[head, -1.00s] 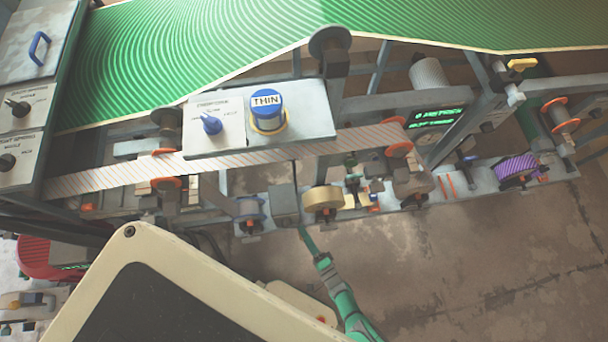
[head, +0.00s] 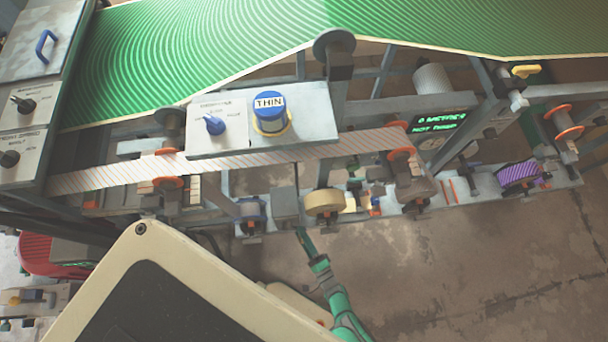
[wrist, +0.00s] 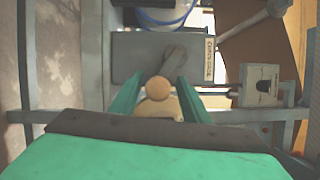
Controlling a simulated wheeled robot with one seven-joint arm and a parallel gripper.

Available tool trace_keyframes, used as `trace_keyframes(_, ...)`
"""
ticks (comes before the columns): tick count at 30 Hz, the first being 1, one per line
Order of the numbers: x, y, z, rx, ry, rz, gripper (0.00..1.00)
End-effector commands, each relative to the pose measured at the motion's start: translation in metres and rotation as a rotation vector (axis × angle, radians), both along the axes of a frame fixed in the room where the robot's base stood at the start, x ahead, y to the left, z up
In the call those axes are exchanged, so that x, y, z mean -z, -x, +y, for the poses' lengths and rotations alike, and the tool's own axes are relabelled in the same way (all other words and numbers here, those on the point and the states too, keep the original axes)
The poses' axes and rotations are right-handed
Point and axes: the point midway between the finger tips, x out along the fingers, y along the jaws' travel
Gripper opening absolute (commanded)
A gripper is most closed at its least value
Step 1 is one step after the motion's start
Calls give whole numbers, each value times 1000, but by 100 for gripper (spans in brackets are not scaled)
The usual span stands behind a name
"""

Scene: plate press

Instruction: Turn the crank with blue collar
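In the wrist view a grey crank arm (wrist: 174,62) carries a round wooden knob (wrist: 158,88) at its near end. The knob sits between the two green fingers of my gripper (wrist: 160,90), with gaps showing, wider on the right. Beyond the crank, a blue ring (wrist: 165,20), seemingly the blue collar, circles a pale cylinder at the top edge. In the head view my green gripper (head: 303,238) reaches up to the machine's front edge, just below a grey box (head: 286,207). I cannot make out the crank there.
A grey panel holds a blue knob labelled THIN (head: 270,104) and a small blue pointer knob (head: 212,124). A striped web (head: 110,175) runs across rollers. A box with a lever (wrist: 260,85) stands right of my gripper. The floor at lower right is clear.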

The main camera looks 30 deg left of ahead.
Motion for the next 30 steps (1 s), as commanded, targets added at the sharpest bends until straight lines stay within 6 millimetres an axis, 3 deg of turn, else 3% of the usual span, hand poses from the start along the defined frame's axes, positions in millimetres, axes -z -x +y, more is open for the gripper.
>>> trace_keyframes(11,3,5,-15,1,11,-1,43)
trace_keyframes(23,6,41,-78,1,10,1,43)
trace_keyframes(30,7,51,-95,0,7,0,43)
